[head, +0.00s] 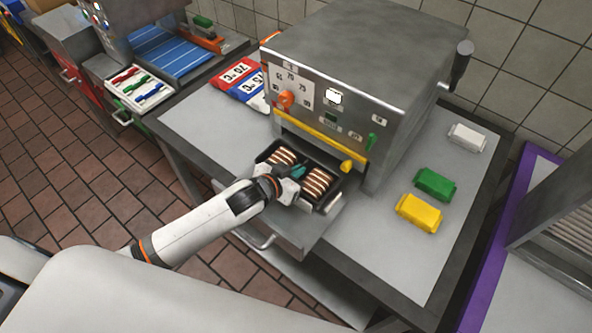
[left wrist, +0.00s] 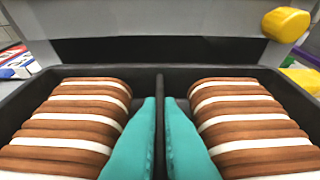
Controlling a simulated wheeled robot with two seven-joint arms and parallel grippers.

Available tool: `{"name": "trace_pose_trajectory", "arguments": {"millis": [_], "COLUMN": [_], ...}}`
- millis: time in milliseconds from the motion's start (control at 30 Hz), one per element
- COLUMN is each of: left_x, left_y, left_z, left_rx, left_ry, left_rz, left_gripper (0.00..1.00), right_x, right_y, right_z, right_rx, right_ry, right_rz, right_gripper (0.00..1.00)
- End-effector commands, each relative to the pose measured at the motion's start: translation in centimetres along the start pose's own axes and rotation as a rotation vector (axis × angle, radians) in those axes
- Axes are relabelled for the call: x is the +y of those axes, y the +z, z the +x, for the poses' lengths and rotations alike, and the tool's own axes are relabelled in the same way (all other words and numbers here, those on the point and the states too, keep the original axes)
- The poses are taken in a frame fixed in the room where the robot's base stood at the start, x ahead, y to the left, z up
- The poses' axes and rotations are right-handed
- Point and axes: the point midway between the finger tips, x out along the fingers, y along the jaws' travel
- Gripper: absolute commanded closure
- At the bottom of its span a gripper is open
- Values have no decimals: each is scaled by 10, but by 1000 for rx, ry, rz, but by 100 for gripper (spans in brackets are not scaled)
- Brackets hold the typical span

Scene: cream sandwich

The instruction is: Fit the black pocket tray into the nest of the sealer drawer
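The black pocket tray (head: 335,184) is at the pulled-out sealer drawer (head: 300,234), in front of the sealer. Its two pockets hold brown sandwich biscuits with cream between them, and its dark rim shows in the left wrist view (left wrist: 100,71). My left gripper (head: 297,172) reaches down to the middle of the tray. In the left wrist view its teal fingers (left wrist: 160,125) stand on either side of the tray's central divider, closed on it. The nest is mostly hidden under the tray, and I cannot tell whether the tray is seated. My right gripper is out of view.
The grey sealer (head: 360,65) stands behind the drawer, with a yellow knob (head: 346,167) close to the tray. White (head: 467,137), green (head: 435,184) and yellow (head: 418,213) packs lie on the right of the table.

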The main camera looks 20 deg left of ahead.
Motion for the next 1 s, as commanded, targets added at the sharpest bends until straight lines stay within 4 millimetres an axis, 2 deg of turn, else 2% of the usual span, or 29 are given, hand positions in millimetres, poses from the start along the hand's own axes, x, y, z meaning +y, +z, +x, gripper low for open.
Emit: {"name": "trace_pose_trajectory", "arguments": {"millis": [200,233,367,733,867,1000], "left_x": [0,0,0,0,0,0], "left_y": [1,1,1,-1,-2,-3], "left_z": [0,0,0,-5,-21,-49], "left_rx": [-1,-1,-1,2,2,3], "left_ry": [0,0,0,0,0,-1], "left_rz": [0,0,0,0,0,0], "left_gripper": [100,90,70,70,70,70], "right_x": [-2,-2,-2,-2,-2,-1], "right_y": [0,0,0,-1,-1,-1], "right_z": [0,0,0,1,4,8], "right_rx": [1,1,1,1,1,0], "right_ry": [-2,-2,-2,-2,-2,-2], "right_rz": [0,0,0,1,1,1], "right_gripper": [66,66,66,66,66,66]}}
